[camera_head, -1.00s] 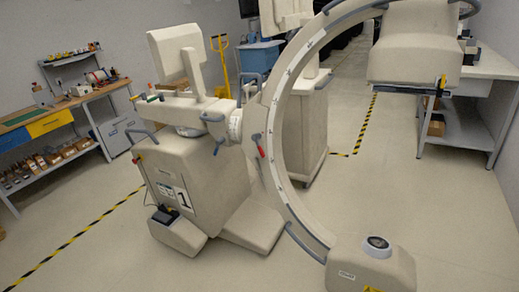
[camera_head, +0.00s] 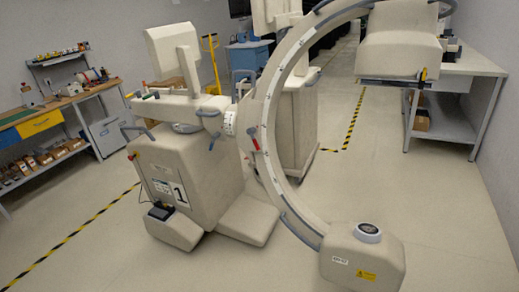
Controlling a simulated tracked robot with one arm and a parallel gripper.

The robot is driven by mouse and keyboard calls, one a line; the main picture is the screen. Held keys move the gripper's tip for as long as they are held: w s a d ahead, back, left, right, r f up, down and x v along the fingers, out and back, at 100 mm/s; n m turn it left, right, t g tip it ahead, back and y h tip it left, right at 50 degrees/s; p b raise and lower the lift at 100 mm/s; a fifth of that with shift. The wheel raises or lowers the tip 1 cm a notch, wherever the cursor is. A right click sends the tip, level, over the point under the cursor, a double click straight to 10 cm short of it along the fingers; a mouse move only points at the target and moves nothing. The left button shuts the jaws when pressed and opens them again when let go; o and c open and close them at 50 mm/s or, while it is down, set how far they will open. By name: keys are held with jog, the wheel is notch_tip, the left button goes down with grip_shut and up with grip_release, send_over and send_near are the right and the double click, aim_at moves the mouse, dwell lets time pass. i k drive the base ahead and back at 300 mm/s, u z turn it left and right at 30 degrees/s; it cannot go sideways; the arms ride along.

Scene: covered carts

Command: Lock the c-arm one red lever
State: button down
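The c-arm one (camera_head: 190,180) is a beige machine on a wheeled base, with a black "1" on a white label on its front. Its large curved arm (camera_head: 268,140) hangs in front, with a boxy head at the top and another at the bottom. A small lever with a red end (camera_head: 255,143) sticks out beside the inner part of the curve, near the joint. Whether the red lever is locked cannot be told at this size. My gripper is not in view.
A second beige machine (camera_head: 300,125) stands close behind the curve. A workbench (camera_head: 50,125) with tools is at the left, and a grey table (camera_head: 470,68) at the right. Black-and-yellow tape (camera_head: 75,236) marks the floor. The front floor is clear at left and right.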

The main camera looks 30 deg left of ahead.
aim_at(251, 131)
jog(key=k, duration=0.45)
jog(key=u, duration=0.4)
jog(key=i, duration=0.85)
jog(key=u, duration=0.7)
jog(key=i, duration=1.45)
jog(key=z, duration=0.5)
jog(key=i, duration=0.75)
jog(key=z, duration=0.5)
